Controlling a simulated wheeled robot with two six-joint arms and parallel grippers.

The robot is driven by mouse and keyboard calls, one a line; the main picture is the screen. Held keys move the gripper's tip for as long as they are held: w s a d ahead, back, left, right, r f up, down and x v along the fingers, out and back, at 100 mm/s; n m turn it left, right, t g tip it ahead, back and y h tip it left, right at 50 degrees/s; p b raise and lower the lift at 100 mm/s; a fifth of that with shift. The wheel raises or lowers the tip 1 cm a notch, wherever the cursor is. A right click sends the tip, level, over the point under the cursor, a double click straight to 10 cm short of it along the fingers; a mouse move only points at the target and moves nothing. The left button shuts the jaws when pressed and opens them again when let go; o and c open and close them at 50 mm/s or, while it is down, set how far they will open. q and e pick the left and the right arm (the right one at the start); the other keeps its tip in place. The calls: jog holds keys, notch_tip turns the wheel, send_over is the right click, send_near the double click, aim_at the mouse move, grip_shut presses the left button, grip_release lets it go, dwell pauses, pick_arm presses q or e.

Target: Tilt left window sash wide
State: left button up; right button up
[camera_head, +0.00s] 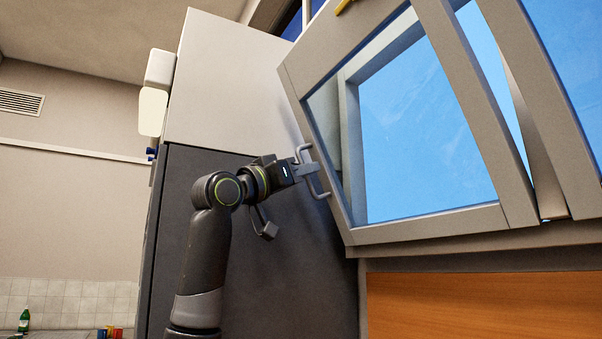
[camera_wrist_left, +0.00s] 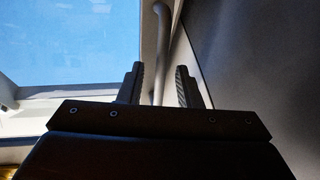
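The left window sash (camera_head: 490,216) has a pale grey frame and a glass pane. Its top leans into the room, and a wedge-shaped gap widening upward shows along its right side. A grey bar handle (camera_head: 304,150) sits on its left stile. My left gripper (camera_head: 308,171) is at this handle, coming from the left. In the left wrist view, the two dark fingers (camera_wrist_left: 158,88) are apart, with the handle bar (camera_wrist_left: 161,50) between them, nearer the left finger. Space shows beside the bar, so the gripper looks open around it. My right gripper is out of view.
A tall cabinet, white above (camera_head: 225,90) and dark grey below (camera_head: 290,260), stands close behind my left arm. A wooden panel (camera_head: 480,305) lies below the window. A green bottle (camera_head: 24,321) and small coloured items (camera_head: 110,332) are at lower left.

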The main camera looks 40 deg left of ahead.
pick_arm(q)
jog(key=shift+s, duration=0.1)
jog(key=b+v, duration=0.7)
jog(key=v, duration=1)
jog(key=shift+b, duration=0.4)
jog(key=shift+f, duration=0.1)
jog(key=shift+a, duration=0.1)
